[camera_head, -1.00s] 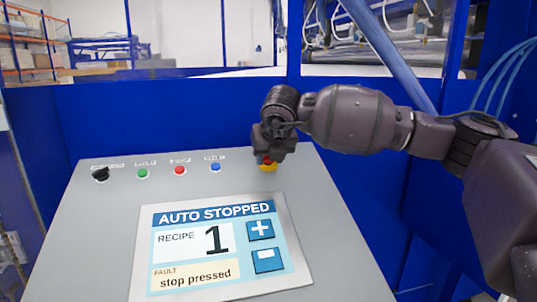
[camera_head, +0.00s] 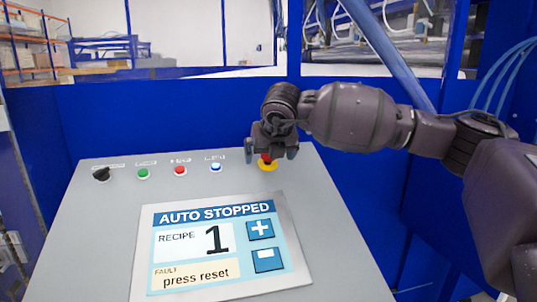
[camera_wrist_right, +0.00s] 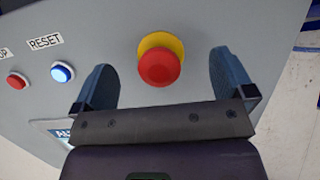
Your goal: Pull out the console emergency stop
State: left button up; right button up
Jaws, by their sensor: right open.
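The emergency stop is a red mushroom button on a yellow base (camera_head: 268,167), at the upper right of the grey console. In the right wrist view the red cap (camera_wrist_right: 158,68) stands clear in front of the yellow ring. My right gripper (camera_head: 270,155) is over the button, its fingers spread wide on either side of it. In the right wrist view the gripper (camera_wrist_right: 165,85) is open, with the cap between the fingers and touching neither. The display (camera_head: 215,245) reads "AUTO STOPPED" and "press reset". My left gripper is not in view.
To the left of the stop are a blue button (camera_head: 215,167), a red button (camera_head: 180,170), a green button (camera_head: 142,173) and a black selector (camera_head: 101,174). The blue one is labelled RESET in the wrist view and looks lit. A blue wall (camera_head: 170,120) stands behind the console.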

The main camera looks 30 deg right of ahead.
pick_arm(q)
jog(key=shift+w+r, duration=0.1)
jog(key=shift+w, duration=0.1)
pick_arm(e)
jog(key=shift+r, duration=0.1)
jog(key=shift+s+a+r+p, duration=0.1)
jog(key=shift+s+r+p, duration=0.1)
jog(key=shift+r+p, duration=0.25)
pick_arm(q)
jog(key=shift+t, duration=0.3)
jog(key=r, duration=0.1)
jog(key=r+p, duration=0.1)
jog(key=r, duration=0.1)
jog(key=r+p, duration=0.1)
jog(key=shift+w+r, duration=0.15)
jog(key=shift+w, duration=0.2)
pick_arm(e)
jog(key=v, duration=0.3)
jog(key=w+v, duration=0.1)
jog(key=v, duration=0.1)
jog(key=shift+s+r, duration=0.15)
jog(key=shift+r, duration=0.5)
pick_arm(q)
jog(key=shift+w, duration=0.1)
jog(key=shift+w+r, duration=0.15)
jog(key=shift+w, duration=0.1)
